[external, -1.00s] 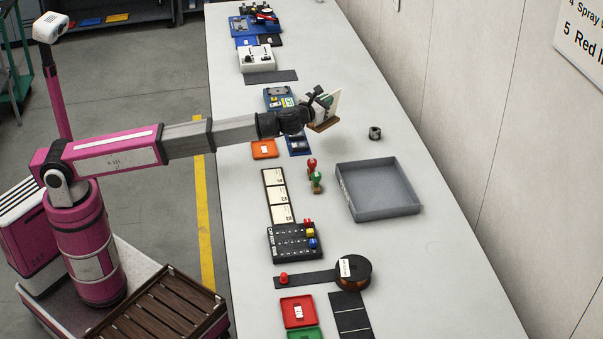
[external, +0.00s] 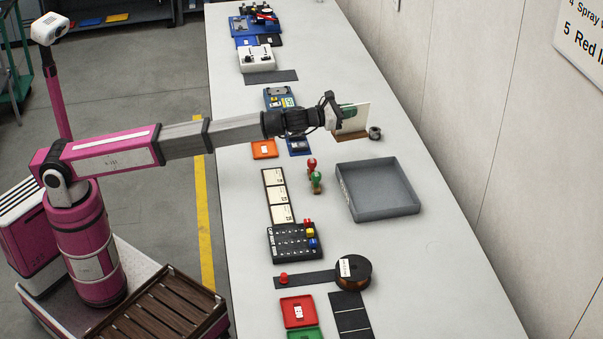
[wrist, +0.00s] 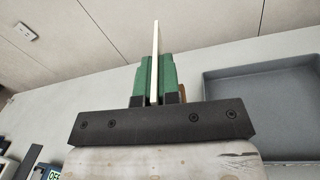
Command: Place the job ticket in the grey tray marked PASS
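My gripper (external: 346,115) is shut on the job ticket (external: 360,113), a thin white upright card, above the table. In the wrist view the card (wrist: 155,60) stands edge-on between the green finger pads of my gripper (wrist: 155,85). The grey tray (external: 385,213) is an open, shallow box on the table, nearer the external camera than the card and a little to its right. Its near left corner is hidden from the wrist camera, where the tray (wrist: 260,70) is at right. I cannot read a PASS mark.
A small dark ring-shaped part (external: 376,133) is beside the card's lower right. Red and green knobbed parts (external: 315,182) stand left of the tray. A dark spool (external: 354,272) stands on the near side. The table right of the tray is bare up to the wall.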

